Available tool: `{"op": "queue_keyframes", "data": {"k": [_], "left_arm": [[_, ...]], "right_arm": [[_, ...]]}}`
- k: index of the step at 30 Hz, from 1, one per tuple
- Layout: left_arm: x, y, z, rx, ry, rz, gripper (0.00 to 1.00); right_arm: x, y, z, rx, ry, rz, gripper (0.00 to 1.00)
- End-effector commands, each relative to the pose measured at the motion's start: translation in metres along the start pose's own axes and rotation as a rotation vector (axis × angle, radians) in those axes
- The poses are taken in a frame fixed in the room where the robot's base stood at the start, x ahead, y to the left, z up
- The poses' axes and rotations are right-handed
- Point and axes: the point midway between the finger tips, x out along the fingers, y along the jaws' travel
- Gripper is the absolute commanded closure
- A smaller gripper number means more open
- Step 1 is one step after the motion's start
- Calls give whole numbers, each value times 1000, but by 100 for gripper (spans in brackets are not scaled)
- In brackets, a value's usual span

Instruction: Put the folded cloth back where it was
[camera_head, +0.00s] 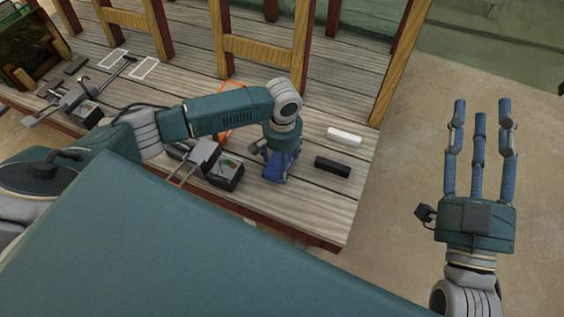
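I cannot make out a folded cloth for certain in the head view. My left gripper (277,172) points down at the wooden deck, and its blue fingers are close together and partly hidden by its own wrist. I cannot tell whether it holds anything. My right gripper (480,108) is at the right, over the bare floor, with its blue fingers spread apart and empty. A small white block-like item (344,137) and a black one (332,167) lie on the deck right of my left gripper. An orange-edged item (227,88) lies partly hidden behind my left forearm.
The slatted wooden deck (340,210) ends at an edge on the right, with bare floor (400,160) beyond. Wooden frames (258,52) stand along its back. A dark boxy device (226,172) and grey tools (68,100) lie on the left part.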

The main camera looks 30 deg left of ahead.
Motion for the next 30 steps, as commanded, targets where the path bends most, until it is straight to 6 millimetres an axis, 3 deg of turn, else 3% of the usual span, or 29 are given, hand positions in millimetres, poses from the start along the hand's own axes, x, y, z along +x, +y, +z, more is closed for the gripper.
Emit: {"op": "queue_keyframes", "data": {"k": [13, 14, 17, 30], "left_arm": [[2, 0, 0, 0, 0, 0, 50], [3, 0, 0, 0, 0, 0, 28], [3, 0, 0, 0, 0, 0, 11], [-3, 0, 0, 0, 0, -1, 11]], "right_arm": [[0, 1, 4, -1, -22, 1, 60], [0, 1, 5, -1, -26, 2, 60], [0, 1, 6, -1, -28, 2, 60], [0, 0, -1, 0, -2, 1, 60]]}}
